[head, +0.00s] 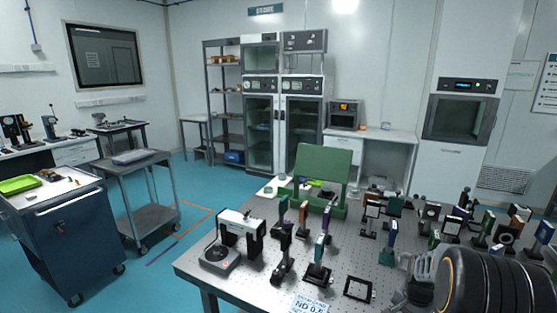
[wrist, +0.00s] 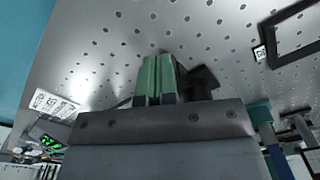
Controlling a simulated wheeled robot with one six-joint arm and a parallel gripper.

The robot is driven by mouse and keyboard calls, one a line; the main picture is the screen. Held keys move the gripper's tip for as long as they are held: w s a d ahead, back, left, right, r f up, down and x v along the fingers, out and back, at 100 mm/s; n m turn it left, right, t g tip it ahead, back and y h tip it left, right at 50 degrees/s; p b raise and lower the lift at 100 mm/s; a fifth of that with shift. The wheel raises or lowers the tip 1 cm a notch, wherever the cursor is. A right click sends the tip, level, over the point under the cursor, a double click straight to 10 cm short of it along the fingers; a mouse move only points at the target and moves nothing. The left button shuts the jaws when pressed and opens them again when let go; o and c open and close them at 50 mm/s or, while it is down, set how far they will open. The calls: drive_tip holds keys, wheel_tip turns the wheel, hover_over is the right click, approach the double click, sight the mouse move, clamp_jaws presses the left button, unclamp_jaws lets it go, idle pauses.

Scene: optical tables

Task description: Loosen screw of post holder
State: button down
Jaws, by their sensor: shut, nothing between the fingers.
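Several post-mounted optics stand on the perforated optical table (head: 255,285) in the head view, among them a blue-edged one (head: 321,248) and a green-edged one (head: 283,209). I cannot make out which post holder is meant, and no screw can be told apart. In the wrist view my gripper (wrist: 158,78) has its two green fingers together, with nothing between them, over the perforated table top (wrist: 120,30). A dark part (wrist: 204,80) shows just right of the fingers; I cannot tell what it is.
A black square frame (head: 358,289) lies on the table and shows in the wrist view (wrist: 270,42). A white ND card (head: 310,305) is at the front edge.

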drive_tip(key=shift+s+a+f, duration=0.1)
drive_tip(key=shift+a+f, duration=0.25)
drive_tip(key=shift+f, duration=0.25)
drive_tip(key=shift+a+f, duration=0.15)
drive_tip(key=shift+a, duration=0.05)
wheel_tip(320, 180, up, 6)
drive_tip(key=p, duration=0.4)
drive_tip(key=shift+r+p, duration=0.25)
drive_tip(key=shift+p, duration=0.05)
drive_tip(key=shift+d, duration=0.1)
